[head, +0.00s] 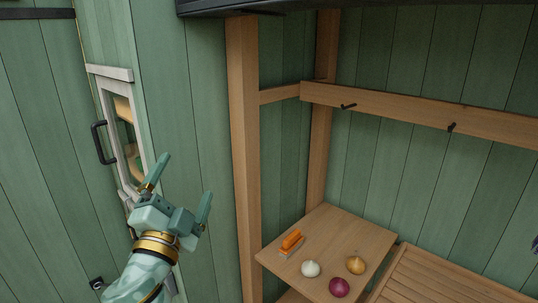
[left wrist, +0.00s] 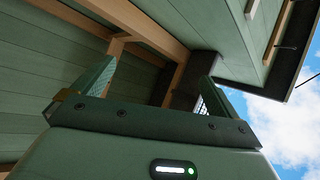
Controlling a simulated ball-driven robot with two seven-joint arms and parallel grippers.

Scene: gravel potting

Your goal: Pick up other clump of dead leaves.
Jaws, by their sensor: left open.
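My left gripper (head: 180,190) is raised in the head view, at the lower left, in front of the green plank wall. Its two fingers are spread apart with nothing between them. In the left wrist view the same gripper (left wrist: 150,82) is open and empty, with the wooden frame and roof edge behind it. No clump of dead leaves shows in either view. My right gripper is not in view.
A wooden shelf (head: 337,228) at the lower right holds an orange-handled brush (head: 291,241), a white bulb (head: 311,269), a purple bulb (head: 340,287) and a tan bulb (head: 355,265). A slatted bench (head: 430,275) adjoins it. A wooden post (head: 243,150) stands between gripper and shelf. A black door handle (head: 99,145) is at left.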

